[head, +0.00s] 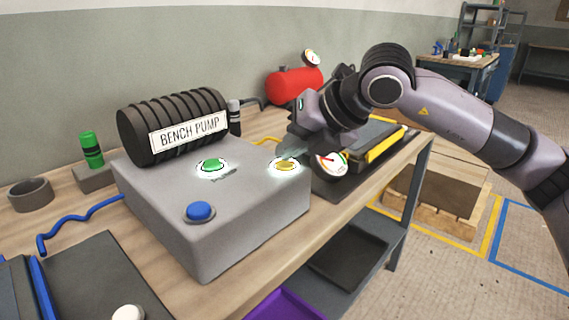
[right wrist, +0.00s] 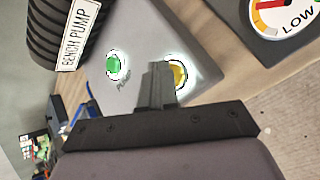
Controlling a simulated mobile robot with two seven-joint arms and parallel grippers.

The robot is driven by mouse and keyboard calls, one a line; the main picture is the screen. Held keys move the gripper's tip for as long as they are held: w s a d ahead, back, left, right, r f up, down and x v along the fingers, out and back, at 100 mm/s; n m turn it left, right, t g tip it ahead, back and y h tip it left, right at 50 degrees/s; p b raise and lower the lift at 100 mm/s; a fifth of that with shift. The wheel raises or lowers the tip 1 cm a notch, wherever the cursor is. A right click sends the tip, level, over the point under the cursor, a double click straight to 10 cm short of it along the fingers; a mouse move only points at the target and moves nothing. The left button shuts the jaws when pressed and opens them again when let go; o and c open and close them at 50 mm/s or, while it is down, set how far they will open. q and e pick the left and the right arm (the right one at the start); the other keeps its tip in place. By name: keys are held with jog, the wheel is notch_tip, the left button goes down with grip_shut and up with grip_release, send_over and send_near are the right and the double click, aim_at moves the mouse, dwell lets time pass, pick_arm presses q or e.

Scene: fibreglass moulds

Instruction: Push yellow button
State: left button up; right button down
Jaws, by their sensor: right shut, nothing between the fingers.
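The yellow button (head: 285,164) sits on the right part of the grey bench pump box (head: 225,235), ringed by a bright glow. A green button (head: 211,165) is to its left and a blue button (head: 199,211) is nearer the front. My right gripper (head: 291,151) is shut and empty, its fingertips just over the yellow button. In the right wrist view the fingers (right wrist: 157,82) partly cover the yellow button (right wrist: 179,75); the green button (right wrist: 114,66) shows to the left. I cannot tell whether the tips touch the button. My left gripper is not in view.
A gauge (head: 331,164) is close to the right of my gripper. A red tank (head: 295,84) stands at the back.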

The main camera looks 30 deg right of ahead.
aim_at(291, 165)
jog(key=shift+f, duration=0.2)
jog(key=shift+r, duration=0.4)
dwell(0.3)
jog(key=shift+r+p, duration=2.25)
jog(key=shift+r, duration=0.85)
jog(key=shift+s+f, duration=0.1)
